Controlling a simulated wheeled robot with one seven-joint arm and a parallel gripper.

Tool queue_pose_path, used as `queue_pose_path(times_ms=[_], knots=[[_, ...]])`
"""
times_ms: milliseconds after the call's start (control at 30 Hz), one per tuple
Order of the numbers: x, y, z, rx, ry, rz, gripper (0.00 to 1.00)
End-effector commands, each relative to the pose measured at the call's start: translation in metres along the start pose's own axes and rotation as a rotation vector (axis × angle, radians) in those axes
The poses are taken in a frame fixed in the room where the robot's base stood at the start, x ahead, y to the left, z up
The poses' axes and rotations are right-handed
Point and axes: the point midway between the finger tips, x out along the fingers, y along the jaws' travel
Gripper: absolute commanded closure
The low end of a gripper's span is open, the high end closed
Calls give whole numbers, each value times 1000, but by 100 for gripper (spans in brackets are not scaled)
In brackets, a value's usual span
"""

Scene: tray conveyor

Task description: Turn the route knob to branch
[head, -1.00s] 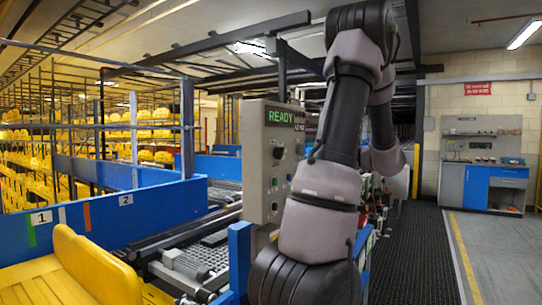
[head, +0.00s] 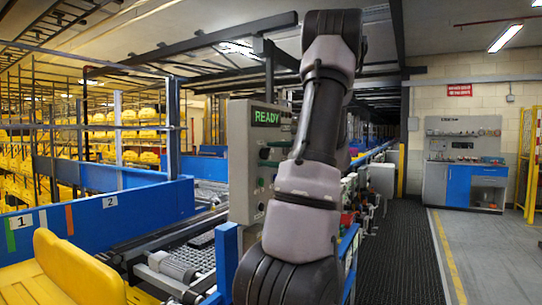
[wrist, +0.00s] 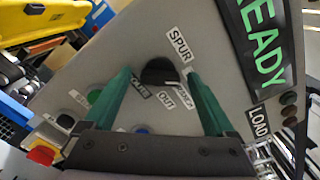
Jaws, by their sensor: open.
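The grey control panel (head: 240,165) with its lit green READY display (head: 266,118) stands left of my arm in the head view. In the wrist view a black knob (wrist: 160,72) sits on the panel face. Labels surround it: SPUR (wrist: 180,44) above, OUT (wrist: 166,100) below, and a dark label (wrist: 139,87) at lower left. Another label beside the right finger is partly hidden, and I cannot read it surely. My gripper (wrist: 160,77) is open, its green fingers on either side of the knob. Contact is unclear.
In the wrist view, a green button (wrist: 94,96), a blue button (wrist: 142,130) and a red-and-yellow button (wrist: 41,155) lie near the fingers. The head view shows a yellow tray (head: 75,268) and conveyor at left, and clear dark matting (head: 402,250) at right.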

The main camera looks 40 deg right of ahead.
Motion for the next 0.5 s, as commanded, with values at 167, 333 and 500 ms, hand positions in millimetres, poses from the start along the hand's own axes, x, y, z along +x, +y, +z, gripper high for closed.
queue_pose_path(times_ms=[167,333,500], knots=[[0,0,0,0,0,0,60],[0,0,0,0,0,0,96],[0,0,0,21,-1,1,96]])
